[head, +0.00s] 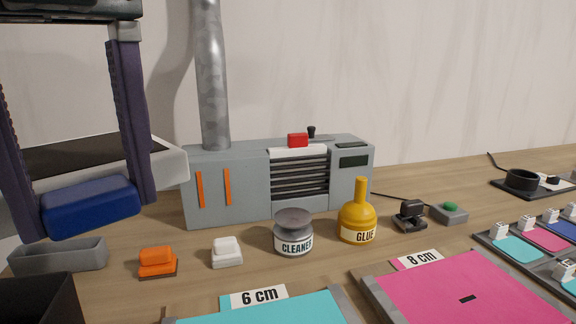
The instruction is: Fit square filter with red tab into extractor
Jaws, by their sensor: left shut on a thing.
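The grey extractor (228,165) stands at the back centre against the wall, with a metal duct rising from its left part. A red tab (298,140) stands up at the top of its middle section, above a white edge and dark horizontal slats. I cannot tell from here how the filter itself sits behind the slats. My left gripper (92,204) is at the far left, its two purple fingers pointing down. It is shut on a blue block (88,210), held above a grey tray. My right gripper is out of view.
The grey tray (58,256) is below the blue block. An orange block (157,260), white block (227,252), cleaner jar (294,235) and yellow glue bottle (357,220) stand before the extractor. Cyan (260,309) and pink (470,292) panels fill the front.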

